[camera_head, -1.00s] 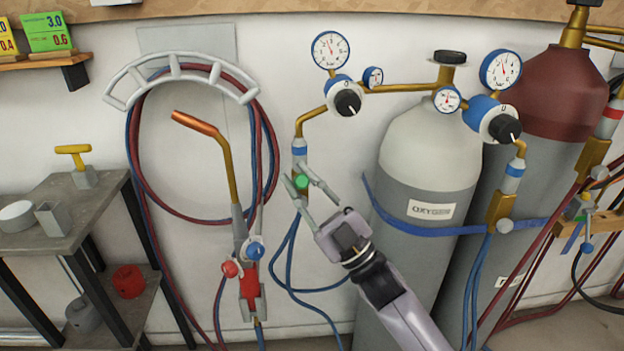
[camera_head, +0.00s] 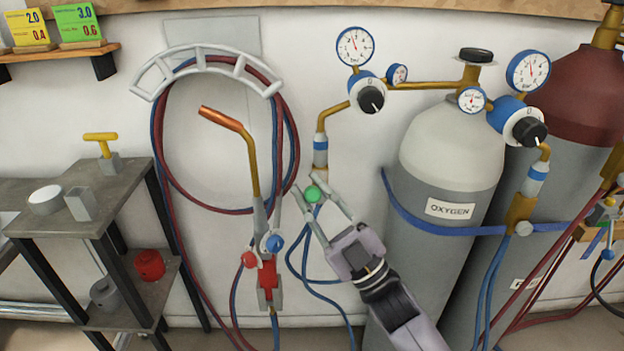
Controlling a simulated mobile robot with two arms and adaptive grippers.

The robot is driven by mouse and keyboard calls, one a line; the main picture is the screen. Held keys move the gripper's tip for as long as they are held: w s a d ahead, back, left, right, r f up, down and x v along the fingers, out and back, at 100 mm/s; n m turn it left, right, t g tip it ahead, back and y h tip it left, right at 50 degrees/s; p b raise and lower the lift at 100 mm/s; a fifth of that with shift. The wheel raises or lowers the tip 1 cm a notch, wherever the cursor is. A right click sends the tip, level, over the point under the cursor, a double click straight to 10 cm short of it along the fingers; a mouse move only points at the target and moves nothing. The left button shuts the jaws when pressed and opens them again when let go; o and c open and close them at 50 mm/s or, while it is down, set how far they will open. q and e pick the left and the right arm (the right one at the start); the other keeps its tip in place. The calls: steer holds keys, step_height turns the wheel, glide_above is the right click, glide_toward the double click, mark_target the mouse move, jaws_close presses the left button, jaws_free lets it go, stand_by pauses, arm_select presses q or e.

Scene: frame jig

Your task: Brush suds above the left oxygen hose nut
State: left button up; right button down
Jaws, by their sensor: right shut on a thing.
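The left oxygen hose nut (camera_head: 325,184) is brass and sits under the blue-banded fitting (camera_head: 320,150) of the left regulator, with a blue hose (camera_head: 292,250) below. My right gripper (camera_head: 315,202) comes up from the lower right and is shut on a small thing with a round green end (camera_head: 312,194). That end shows just below and left of the nut, overlapping its lower edge; I cannot tell whether it touches. Whether the held thing is a brush is unclear, as its bristles are not visible. No suds can be made out. My left gripper is not in view.
The torch (camera_head: 247,165) hangs close left of my right gripper, under the hose rack (camera_head: 205,62). The oxygen cylinder (camera_head: 450,160) stands to the right. A shelf (camera_head: 120,190) at left holds a grey cup (camera_head: 80,203), a white round piece (camera_head: 45,199) and a yellow T-handle (camera_head: 100,137).

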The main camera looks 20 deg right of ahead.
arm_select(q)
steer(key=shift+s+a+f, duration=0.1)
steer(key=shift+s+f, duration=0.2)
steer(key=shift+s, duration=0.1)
arm_select(e)
steer(key=shift+s+a, duration=0.2)
steer(key=shift+s, duration=0.55)
steer(key=shift+s, duration=0.1)
steer(key=shift+s+a, duration=0.25)
steer(key=shift+s, duration=0.35)
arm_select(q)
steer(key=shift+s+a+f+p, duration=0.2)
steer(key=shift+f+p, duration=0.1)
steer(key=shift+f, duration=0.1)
arm_select(e)
steer(key=shift+s+a, duration=0.2)
steer(key=shift+s, duration=0.5)
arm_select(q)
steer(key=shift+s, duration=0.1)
